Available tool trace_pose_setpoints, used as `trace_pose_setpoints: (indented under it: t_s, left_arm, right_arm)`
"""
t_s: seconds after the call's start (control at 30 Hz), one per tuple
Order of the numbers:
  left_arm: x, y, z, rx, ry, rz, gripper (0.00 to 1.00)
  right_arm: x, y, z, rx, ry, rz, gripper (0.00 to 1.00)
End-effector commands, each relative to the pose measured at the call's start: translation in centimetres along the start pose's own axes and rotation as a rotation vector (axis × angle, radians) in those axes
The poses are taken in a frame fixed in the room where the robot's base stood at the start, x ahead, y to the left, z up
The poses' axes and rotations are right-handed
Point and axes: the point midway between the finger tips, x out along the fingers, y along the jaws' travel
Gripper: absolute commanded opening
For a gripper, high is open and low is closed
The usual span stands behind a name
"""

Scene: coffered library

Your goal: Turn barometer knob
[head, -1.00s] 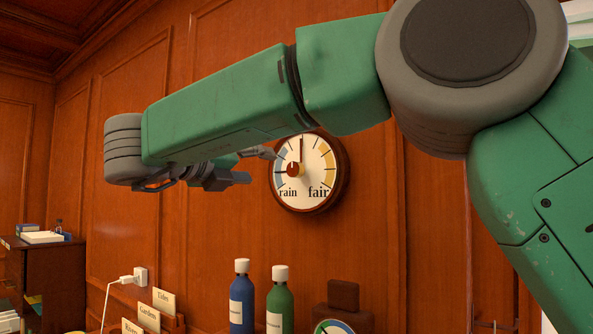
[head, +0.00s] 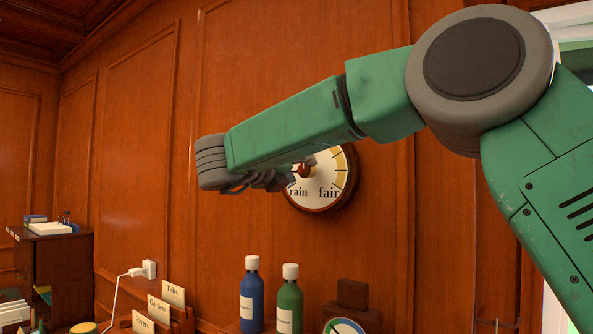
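The barometer (head: 330,178) is a round cream dial in a dark wooden rim on the panelled wall, marked "rain" and "fair". My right arm hides its upper left part. Its small reddish-brown knob (head: 304,171) shows at the dial's centre. My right gripper (head: 301,171) reaches in from the left of the dial. Its dark fingers are apart, one above and one below the knob in the picture. I cannot tell whether they touch it. My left gripper is not in view.
A blue bottle (head: 250,296) and a green bottle (head: 290,300) stand below the barometer. A card holder with labelled cards (head: 158,307) and a wall socket (head: 149,269) are at lower left. The wall around the dial is bare.

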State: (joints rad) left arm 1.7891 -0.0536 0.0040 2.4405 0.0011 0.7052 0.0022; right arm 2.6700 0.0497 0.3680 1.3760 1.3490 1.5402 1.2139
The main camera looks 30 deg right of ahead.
Motion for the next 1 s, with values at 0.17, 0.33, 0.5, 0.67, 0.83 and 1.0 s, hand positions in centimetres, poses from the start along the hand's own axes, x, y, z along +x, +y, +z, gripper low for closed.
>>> trace_pose_setpoints:
  t_s: [0.17,0.33,0.5,0.67,0.83,1.0]
  left_arm:
    - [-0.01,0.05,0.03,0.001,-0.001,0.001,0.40]
    - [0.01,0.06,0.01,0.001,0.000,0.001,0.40]
    - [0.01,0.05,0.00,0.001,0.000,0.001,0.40]
    - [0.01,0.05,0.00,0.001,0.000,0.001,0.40]
    - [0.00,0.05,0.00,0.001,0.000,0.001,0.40]
    - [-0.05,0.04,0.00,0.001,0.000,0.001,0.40]
  right_arm:
    - [0.76,-0.09,-0.40,0.002,0.007,0.004,0.01]
    - [0.97,0.06,-0.52,-0.001,0.011,0.003,0.00]
    - [0.90,0.14,-0.53,-0.002,0.011,0.002,0.00]
    - [0.71,0.19,-0.47,-0.003,0.010,0.003,0.00]
    - [0.50,0.25,-0.41,-0.009,0.009,0.003,0.00]
    - [0.33,0.31,-0.36,-0.047,0.009,0.004,0.00]
